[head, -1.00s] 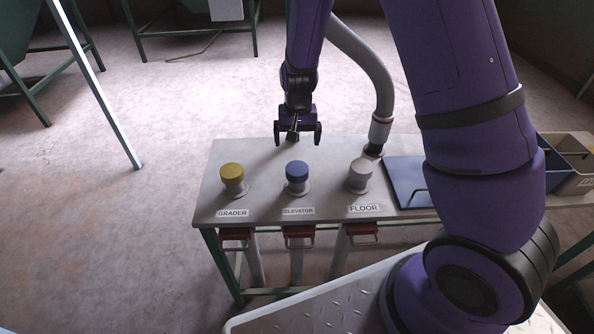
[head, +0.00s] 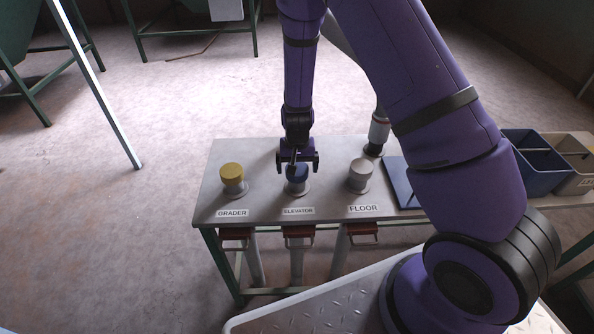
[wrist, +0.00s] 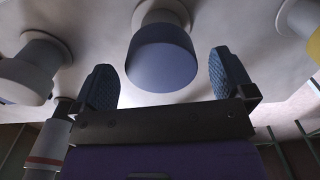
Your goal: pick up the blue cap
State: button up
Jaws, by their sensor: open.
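The blue cap (head: 297,174) sits on the middle pipe stub of the table, above the ELEVATOR label (head: 298,211). My gripper (head: 297,164) is open just behind and above the cap, and partly covers it in the head view. In the wrist view the cap (wrist: 162,62) lies between and just beyond the two fingertips of my gripper (wrist: 163,78), with clear gaps on both sides. The fingers hold nothing.
A yellow cap (head: 231,171) stands to the left over the GRADER label, and a grey cap (head: 361,166) to the right over FLOOR. A grey hose (head: 379,133) ends at the table's back. A blue lid or panel (head: 399,184) and bins (head: 536,160) lie farther right.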

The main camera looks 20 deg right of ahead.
jog(key=shift+f, duration=0.85)
jog(key=c, duration=0.9)
jog(key=shift+r, duration=0.15)
